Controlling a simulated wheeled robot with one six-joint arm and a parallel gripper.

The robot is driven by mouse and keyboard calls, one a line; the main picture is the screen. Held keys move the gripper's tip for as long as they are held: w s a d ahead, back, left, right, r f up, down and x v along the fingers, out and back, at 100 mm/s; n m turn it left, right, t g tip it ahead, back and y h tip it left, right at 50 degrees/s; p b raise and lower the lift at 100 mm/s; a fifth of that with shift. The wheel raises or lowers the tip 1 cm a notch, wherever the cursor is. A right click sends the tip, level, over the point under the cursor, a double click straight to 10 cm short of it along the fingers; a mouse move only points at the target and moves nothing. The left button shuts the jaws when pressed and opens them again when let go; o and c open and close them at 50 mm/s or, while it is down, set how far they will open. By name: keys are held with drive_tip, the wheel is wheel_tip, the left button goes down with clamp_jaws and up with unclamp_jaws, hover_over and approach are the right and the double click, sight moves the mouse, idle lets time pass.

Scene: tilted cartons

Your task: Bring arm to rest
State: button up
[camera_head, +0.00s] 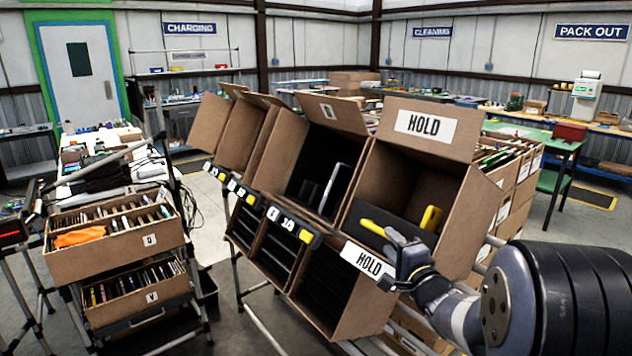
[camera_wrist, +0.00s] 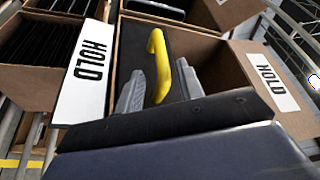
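My gripper (camera_head: 402,252) is at the front edge of the right-hand open carton (camera_head: 455,225), whose flap reads HOLD. In the wrist view its two grey fingers (camera_wrist: 158,92) stand apart, with nothing seen clamped between them. A yellow handle (camera_wrist: 158,55) on a dark item shows beyond and between the fingertips; I cannot tell whether they touch it. In the head view, yellow parts (camera_head: 432,218) show inside this carton. My arm comes in from the lower right.
A white HOLD sign (camera_head: 368,260) is on the carton's front edge, close to my gripper. More tilted cartons (camera_head: 320,155) stand to the left, with dark-filled boxes below. A shelf of boxes (camera_head: 115,240) is far left. A green table (camera_head: 540,140) stands behind right.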

sight(375, 228)
drive_tip(key=p+x, duration=0.1)
drive_tip(key=x, duration=0.5)
drive_tip(key=shift+w+a, duration=0.1)
drive_tip(key=shift+w, duration=0.1)
drive_tip(key=shift+s+a+r, duration=0.5)
drive_tip(key=shift+s+a, duration=0.05)
drive_tip(key=shift+a, duration=0.2)
drive_tip(key=shift+r, duration=0.1)
